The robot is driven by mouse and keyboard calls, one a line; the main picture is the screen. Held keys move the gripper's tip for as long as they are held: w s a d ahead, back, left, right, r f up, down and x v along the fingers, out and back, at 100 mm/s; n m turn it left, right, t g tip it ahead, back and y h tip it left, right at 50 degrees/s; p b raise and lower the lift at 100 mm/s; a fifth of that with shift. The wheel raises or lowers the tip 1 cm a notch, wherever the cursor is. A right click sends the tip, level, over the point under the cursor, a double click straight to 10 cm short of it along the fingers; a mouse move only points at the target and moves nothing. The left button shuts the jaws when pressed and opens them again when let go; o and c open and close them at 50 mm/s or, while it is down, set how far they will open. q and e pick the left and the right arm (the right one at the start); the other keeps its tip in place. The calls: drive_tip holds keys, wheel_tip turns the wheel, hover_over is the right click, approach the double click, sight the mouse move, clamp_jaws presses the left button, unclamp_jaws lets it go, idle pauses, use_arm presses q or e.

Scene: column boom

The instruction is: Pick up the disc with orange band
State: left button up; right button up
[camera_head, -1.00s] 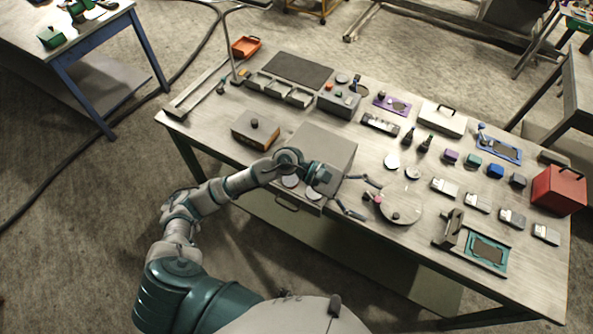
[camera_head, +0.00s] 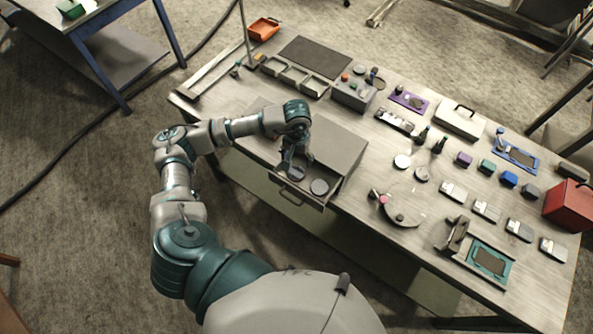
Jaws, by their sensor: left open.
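An open drawer (camera_head: 290,196) juts from the front of a grey box (camera_head: 342,148) on the table. Two paler discs lie on the table to the right, one higher (camera_head: 402,161) and one lower (camera_head: 421,174). I cannot make out an orange band on any disc. My left gripper (camera_head: 294,164) is open, pointing down over the drawer beside the left disc and partly covering it. Contact cannot be told. My right gripper is not in view.
A round plate (camera_head: 403,207) with small knobs stands right of the drawer. Small grey blocks (camera_head: 487,211), a teal-framed tray (camera_head: 489,261) and a red box (camera_head: 568,205) lie farther right. An orange tray (camera_head: 263,29) is at the back left.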

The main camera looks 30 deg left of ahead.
sight(297, 171)
use_arm(q)
wheel_tip(297, 171, down, 2)
drive_tip(key=shift+d+f, duration=0.1)
wheel_tip(297, 171, down, 5)
drive_tip(key=shift+s+f+p, duration=0.1)
drive_tip(key=shift+p, duration=1.05)
drive_tip(key=shift+f, duration=0.25)
drive_tip(key=shift+r, duration=0.1)
drive_tip(key=c, duration=1.2)
